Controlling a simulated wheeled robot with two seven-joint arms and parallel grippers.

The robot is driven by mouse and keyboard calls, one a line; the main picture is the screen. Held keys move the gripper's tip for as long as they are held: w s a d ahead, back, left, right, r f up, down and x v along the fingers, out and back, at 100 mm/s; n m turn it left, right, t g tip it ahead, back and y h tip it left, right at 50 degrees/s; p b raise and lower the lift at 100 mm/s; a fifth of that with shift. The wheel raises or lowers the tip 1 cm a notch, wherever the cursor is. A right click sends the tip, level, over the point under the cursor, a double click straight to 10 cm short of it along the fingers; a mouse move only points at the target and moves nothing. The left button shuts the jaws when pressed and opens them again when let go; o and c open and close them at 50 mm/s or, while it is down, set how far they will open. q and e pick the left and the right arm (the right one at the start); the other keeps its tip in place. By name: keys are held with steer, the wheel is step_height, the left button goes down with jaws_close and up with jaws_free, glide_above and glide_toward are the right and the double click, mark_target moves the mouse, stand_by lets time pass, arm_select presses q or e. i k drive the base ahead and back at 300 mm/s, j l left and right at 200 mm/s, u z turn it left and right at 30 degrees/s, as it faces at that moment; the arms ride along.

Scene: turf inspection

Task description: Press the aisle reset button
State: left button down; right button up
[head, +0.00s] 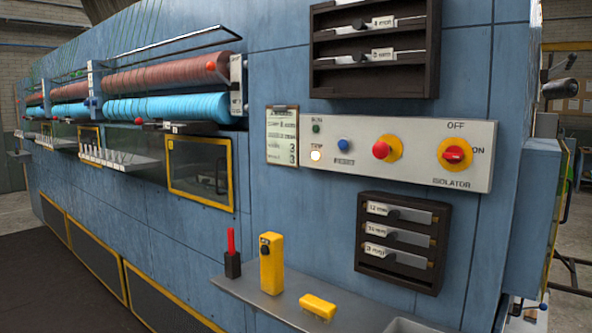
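A light grey control panel (415,178) is fixed to the blue machine wall in the head view. On it, a small blue button (343,145) sits with a label below it that is too small to read surely; it appears to say reset. To its left, a lit white lamp (316,155) is marked TRIP, with a dark green lamp (316,128) marked RUN above it. To its right are a red mushroom button (381,149) on a yellow ring and a red rotary isolator switch (454,154). Neither gripper shows.
A grey shelf (250,297) juts out below, with a yellow upright device (271,263), a yellow block (318,306) and a red-tipped tool in a black holder (232,264). Dark racks hang above (374,80) and below (362,250) the panel. Rollers line the left.

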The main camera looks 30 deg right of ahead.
mark_target(343, 144)
steer(key=z, duration=1.6)
